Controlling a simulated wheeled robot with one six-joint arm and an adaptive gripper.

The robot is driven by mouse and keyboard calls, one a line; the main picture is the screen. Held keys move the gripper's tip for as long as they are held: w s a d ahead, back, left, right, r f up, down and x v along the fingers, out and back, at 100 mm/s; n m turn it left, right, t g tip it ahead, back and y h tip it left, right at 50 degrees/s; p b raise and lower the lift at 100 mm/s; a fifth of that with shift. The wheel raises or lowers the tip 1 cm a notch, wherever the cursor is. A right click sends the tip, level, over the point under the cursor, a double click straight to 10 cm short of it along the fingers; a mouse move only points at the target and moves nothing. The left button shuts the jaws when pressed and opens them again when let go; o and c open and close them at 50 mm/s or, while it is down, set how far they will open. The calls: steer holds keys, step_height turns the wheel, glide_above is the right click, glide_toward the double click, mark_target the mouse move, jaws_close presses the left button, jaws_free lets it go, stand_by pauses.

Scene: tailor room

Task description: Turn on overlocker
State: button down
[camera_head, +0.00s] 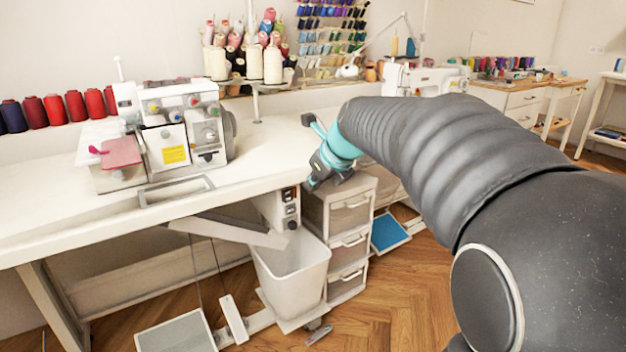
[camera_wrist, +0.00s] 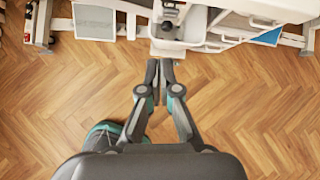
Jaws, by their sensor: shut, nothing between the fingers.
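The white overlocker (camera_head: 178,128) stands on the white table, with coloured dials and a yellow label on its front. A switch box (camera_head: 288,207) with dark controls and a small red part hangs under the table's front edge, above a white bin. My gripper (camera_head: 314,184) is close to the right of this box, by the table edge; its fingertips are hard to make out there. In the wrist view my gripper (camera_wrist: 160,64) is shut and empty, its fingertips close to a pale part below the table edge. I cannot tell whether they touch it.
The white table (camera_head: 60,205) runs along the wall. The white bin (camera_head: 291,262) and a drawer unit (camera_head: 345,240) stand below and beside the switch box. A grey pedal (camera_head: 177,333) lies on the floor. Open wood floor (camera_wrist: 250,110) lies in front.

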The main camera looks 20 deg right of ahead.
steer(key=s+f+n, duration=0.3)
steer(key=s+n, duration=0.7)
steer(key=s+a+f+n+g+h, duration=0.1)
steer(key=s+f+n, duration=0.3)
steer(key=s+n, duration=0.6)
steer(key=s+a+f+n+g+h, duration=0.1)
steer(key=s+f+n, duration=0.2)
steer(key=s+n, duration=0.7)
steer(key=shift+s+a+f+n, duration=0.2)
steer(key=shift+s+f+n, duration=0.05)
steer(key=shift+n, duration=0.05)
steer(key=shift+d, duration=0.1)
